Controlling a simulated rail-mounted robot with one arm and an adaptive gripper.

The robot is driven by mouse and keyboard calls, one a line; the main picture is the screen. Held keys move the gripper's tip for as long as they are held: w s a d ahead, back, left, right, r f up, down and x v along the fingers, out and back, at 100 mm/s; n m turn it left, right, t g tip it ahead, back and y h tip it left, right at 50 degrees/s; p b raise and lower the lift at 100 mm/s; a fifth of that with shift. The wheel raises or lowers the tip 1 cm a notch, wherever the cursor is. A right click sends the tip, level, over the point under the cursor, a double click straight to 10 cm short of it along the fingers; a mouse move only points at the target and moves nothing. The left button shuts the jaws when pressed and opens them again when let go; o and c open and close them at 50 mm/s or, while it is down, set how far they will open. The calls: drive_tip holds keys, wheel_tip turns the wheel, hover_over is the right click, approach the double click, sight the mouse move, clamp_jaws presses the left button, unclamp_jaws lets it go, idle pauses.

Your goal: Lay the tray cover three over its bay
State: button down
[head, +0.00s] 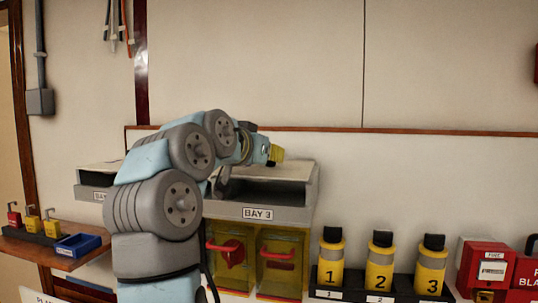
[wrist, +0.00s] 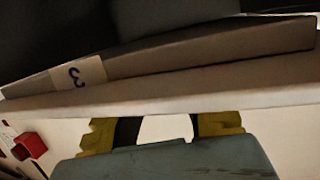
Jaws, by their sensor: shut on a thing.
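The tray cover three (wrist: 200,58) shows in the wrist view as a long grey strip with a pale edge and a label "3" that appears upside down. My gripper (wrist: 165,128) has yellow fingers at the cover's pale edge and is shut on it. In the head view my gripper (head: 277,154) is over the back of bay 3 (head: 290,214), a grey housing labelled "BAY 3" with a dark open front. A pale surface shows at the top of the bay; I cannot tell there where the cover ends and the housing begins. My arm hides the bay's left part.
Another grey bay (head: 93,175) stands at left, partly behind my arm. Yellow boxes with red handles (head: 280,262) hang below bay 3. Several numbered yellow canisters (head: 379,264) stand at right. Padlocks (head: 33,220) and a blue tray (head: 78,245) sit on the left shelf.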

drive_tip(key=shift+f, duration=0.35)
drive_tip(key=c, duration=1)
unclamp_jaws()
drive_tip(key=shift+o, duration=0.2)
drive_tip(key=shift+s, duration=0.1)
drive_tip(key=v, duration=1.2)
